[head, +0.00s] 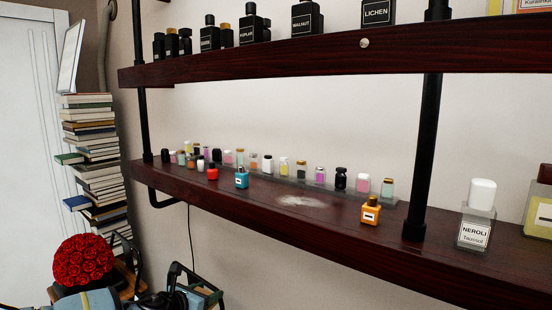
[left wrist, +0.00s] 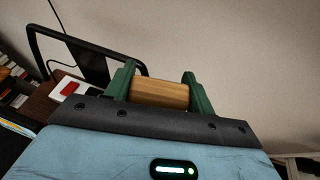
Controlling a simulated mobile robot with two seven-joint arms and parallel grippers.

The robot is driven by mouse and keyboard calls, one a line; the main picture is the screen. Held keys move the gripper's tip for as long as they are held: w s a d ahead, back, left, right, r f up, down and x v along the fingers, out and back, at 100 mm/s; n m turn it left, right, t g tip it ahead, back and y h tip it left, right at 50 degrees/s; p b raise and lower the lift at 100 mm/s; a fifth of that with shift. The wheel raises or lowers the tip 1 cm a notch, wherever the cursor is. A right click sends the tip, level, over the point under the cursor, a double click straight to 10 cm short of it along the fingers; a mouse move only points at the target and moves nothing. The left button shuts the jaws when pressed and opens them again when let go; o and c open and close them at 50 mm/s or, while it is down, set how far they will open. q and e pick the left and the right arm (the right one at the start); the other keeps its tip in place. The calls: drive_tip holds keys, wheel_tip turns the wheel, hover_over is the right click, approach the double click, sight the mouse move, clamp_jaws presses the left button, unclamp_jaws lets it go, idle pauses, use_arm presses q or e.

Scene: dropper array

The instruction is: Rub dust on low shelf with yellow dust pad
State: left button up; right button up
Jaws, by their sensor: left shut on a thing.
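The low shelf (head: 330,238) is a dark red-brown plank across the head view. A pale, whitish dust patch (head: 302,201) lies on its top, between the row of small bottles and the front edge. My left gripper (left wrist: 159,84) has green fingers, shut on a tan, wood-like piece (left wrist: 160,94), perhaps the dust pad's handle. No yellow pad surface shows clearly. In the head view, my blue left hand (head: 90,301) is at the bottom left, below the shelf and apart from the dust. My right gripper is not in view.
Several small bottles line the shelf's back. A teal bottle (head: 242,178), red bottle (head: 213,172) and orange bottle (head: 370,211) stand nearer the front. A black post (head: 425,150) and the upper shelf (head: 240,65) bound the space. Red flowers (head: 83,261) are at lower left.

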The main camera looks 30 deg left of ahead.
use_arm(q)
drive_tip(key=shift+s+d+r+m+g+h, duration=0.35)
drive_tip(key=shift+s+d+r+m+h, duration=0.55)
drive_tip(key=shift+d+m+h, duration=1.6)
drive_tip(key=shift+s+d+r+m+g+h, duration=0.4)
drive_tip(key=shift+s+d+m+h, duration=1)
drive_tip(key=shift+d, duration=2.1)
wheel_tip(320, 180, up, 22)
drive_tip(key=w+a+m+g+h, duration=0.1)
drive_tip(key=h, duration=0.1)
drive_tip(key=shift+w+f+m+h, duration=0.2)
drive_tip(key=shift+w+m+h, duration=0.05)
drive_tip(key=shift+m+h, duration=0.15)
drive_tip(key=shift+r+g, duration=0.35)
drive_tip(key=shift+r, duration=0.05)
